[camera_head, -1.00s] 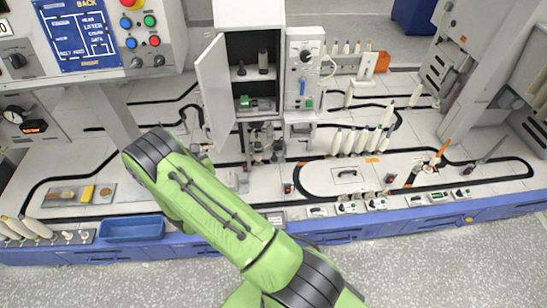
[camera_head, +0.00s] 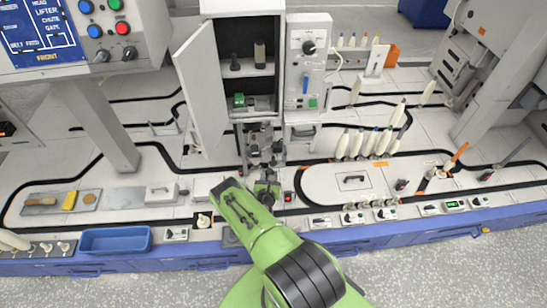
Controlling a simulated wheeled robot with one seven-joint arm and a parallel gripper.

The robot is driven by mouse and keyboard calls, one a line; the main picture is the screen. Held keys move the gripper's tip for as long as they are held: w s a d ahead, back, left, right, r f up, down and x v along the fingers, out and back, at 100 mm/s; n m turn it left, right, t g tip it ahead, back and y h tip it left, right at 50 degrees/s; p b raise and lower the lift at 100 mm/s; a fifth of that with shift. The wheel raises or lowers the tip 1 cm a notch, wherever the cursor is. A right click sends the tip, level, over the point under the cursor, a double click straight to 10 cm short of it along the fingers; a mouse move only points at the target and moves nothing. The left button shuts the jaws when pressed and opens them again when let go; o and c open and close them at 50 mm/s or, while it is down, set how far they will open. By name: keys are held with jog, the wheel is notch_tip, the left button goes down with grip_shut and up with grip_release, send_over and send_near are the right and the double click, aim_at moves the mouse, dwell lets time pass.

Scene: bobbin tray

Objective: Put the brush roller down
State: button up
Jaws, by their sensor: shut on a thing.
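My green arm reaches in from the bottom of the head view, over the front edge of the bench. A small dark shape just beyond its end, below the cabinet machine, appears to be my gripper (camera_head: 266,188). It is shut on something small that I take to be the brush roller. The roller's outline cannot be told apart from the dark gripper and the machine parts behind. Whether it touches the bench below cannot be told.
An open cabinet (camera_head: 190,75) with its machine stands behind. A grey plate (camera_head: 53,210) with small items and a blue tray (camera_head: 114,240) lie at left. Several cream bobbins (camera_head: 357,145) stand at right. A white handled block (camera_head: 161,192) sits left of my arm.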

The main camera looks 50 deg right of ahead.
jog(key=r+b+x, duration=0.1)
jog(key=b+x, duration=0.7)
jog(key=x, duration=0.9)
jog(key=shift+w+r, duration=0.2)
jog(key=shift+r, duration=0.1)
jog(key=o, duration=0.8)
jog(key=shift+d, duration=0.1)
jog(key=shift+o, duration=0.2)
